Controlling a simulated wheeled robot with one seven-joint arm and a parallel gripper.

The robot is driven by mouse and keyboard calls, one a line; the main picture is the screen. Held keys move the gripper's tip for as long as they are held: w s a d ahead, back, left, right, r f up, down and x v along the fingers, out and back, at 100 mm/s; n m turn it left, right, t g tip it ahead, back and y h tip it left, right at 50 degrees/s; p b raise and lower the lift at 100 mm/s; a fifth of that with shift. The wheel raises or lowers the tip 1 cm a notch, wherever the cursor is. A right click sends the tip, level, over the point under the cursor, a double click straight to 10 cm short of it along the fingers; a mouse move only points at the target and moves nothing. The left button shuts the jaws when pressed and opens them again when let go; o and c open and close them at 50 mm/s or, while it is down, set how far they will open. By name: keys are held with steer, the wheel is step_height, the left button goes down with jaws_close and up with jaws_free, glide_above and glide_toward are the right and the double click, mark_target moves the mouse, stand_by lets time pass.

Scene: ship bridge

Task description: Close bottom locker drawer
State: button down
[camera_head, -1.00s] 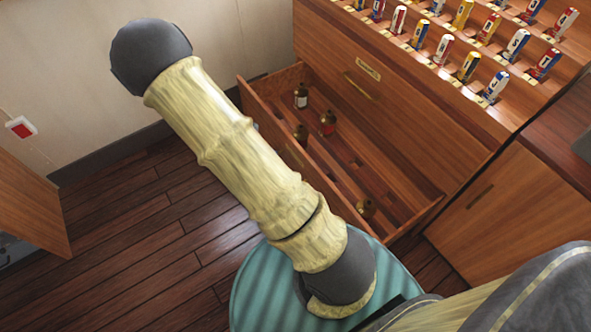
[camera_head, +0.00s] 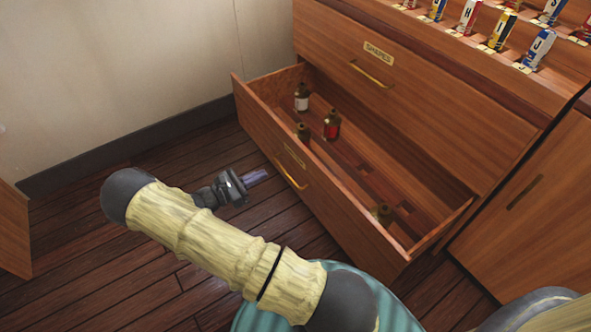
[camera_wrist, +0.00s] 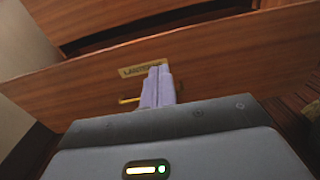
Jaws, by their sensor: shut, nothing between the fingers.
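The bottom locker drawer (camera_head: 335,215) is pulled open in the head view. Its front has a label plate and a brass handle (camera_head: 290,175). Several small bottles stand inside, among them one with a red label (camera_head: 332,125). My gripper (camera_head: 258,177) is shut and empty, in front of the drawer face and to the left of the handle, apparently apart from it. In the wrist view my closed fingers (camera_wrist: 158,86) point at the drawer front (camera_wrist: 220,72), overlapping the label plate (camera_wrist: 140,69) and part of the handle (camera_wrist: 128,100).
Above is a closed drawer (camera_head: 420,95) with its own handle. Racks of coloured signal flags or tubes (camera_head: 500,28) stand on top. A cabinet (camera_head: 530,210) is on the right. A pale wall (camera_head: 120,70) is behind at left. The wooden floor (camera_head: 100,235) before the drawer is clear.

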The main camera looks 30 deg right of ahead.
mark_target(304, 154)
steer(key=shift+w+f, duration=0.2)
steer(key=shift+f, duration=0.1)
steer(key=d+b, duration=0.2)
steer(key=d, duration=0.2)
steer(key=d+b, duration=0.2)
steer(key=d, duration=0.2)
steer(key=d+b, duration=0.2)
steer(key=d, duration=0.2)
steer(key=shift+w+d+f, duration=0.25)
steer(key=shift+d, duration=0.1)
steer(key=shift+d+r+b, duration=0.2)
steer(key=shift+d+b, duration=0.25)
steer(key=shift+d, duration=0.15)
